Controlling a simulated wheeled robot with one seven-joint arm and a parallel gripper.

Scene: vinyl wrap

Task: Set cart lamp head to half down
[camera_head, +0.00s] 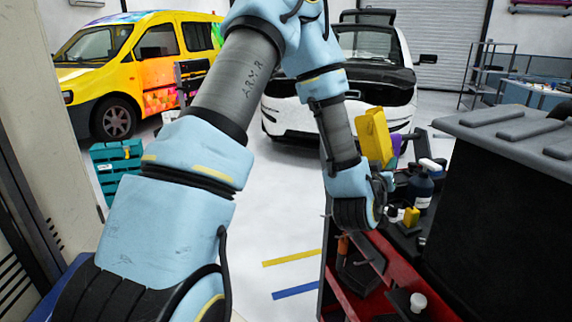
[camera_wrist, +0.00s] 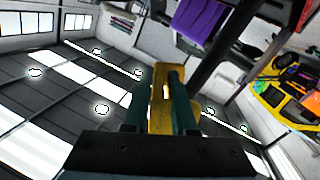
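The yellow lamp head (camera_head: 375,137) stands upright over the cart, just above my wrist in the head view. In the wrist view, the yellow lamp head (camera_wrist: 160,92) lies between the two teal fingers of my gripper (camera_wrist: 157,76). The fingers are apart, one on each side of it, and the right finger overlaps its edge. I cannot tell whether both fingers touch it. In the head view my wrist hides the fingers. The red and black cart (camera_head: 380,247) is below my wrist. The lamp's joint is hidden.
A dark bottle (camera_head: 420,190) and small items crowd the cart top beside my wrist. A purple item (camera_head: 396,146) is right behind the lamp head. A large black bin (camera_head: 500,190) stands close at the right. Clear floor (camera_head: 275,215) lies left of the cart.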

